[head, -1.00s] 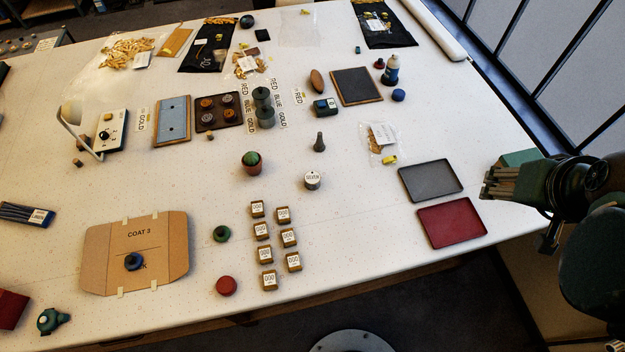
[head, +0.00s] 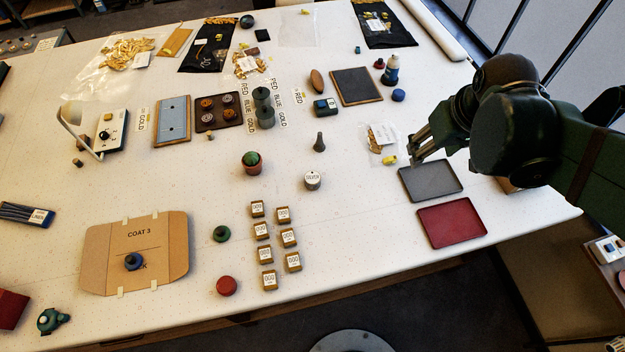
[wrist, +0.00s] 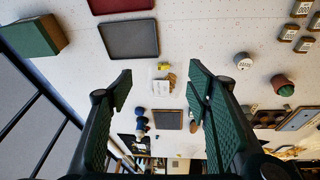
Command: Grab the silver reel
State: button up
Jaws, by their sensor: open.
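The silver reel (head: 312,180) is a small, pale grey cylinder with a white top label reading SILVER. It stands upright on the table, right of the green ball in the red pot. It also shows in the wrist view (wrist: 243,60), right of my fingers. My gripper (head: 417,148) is open and empty, above the table near the grey tray, well to the right of the reel. In the wrist view my gripper (wrist: 160,85) has its two green fingers spread wide with nothing between them.
A grey tray (head: 431,181) and a red tray (head: 452,224) lie at the table's right. A dark cone (head: 319,143) stands just behind the reel. Several labelled blocks (head: 263,231) stand in front of it. The red pot (head: 252,167) is to its left. Bare table lies between reel and trays.

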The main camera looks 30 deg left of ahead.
jog(key=a+f+n+g, duration=0.15)
jog(key=a+f, duration=0.25)
jog(key=a, duration=0.4)
jog(key=a+f+n, duration=0.3)
jog(key=a+f, duration=0.1)
jog(key=a, duration=0.4)
jog(key=n+g+h, duration=0.1)
jog(key=n+g, duration=0.1)
jog(key=n, duration=0.2)
send_over(312, 177)
jog(key=f, duration=1)
jog(key=shift+w+d+f, duration=0.15)
jog(key=shift+d+f, duration=0.05)
jog(key=shift+f, duration=0.1)
jog(key=shift+f, duration=0.1)
jog(key=shift+f, duration=1.2)
jog(key=shift+f, duration=0.1)
jog(key=shift+a+f+p, duration=0.1)
jog(key=shift+f+p, duration=0.35)
jog(key=shift+f, duration=2.05)
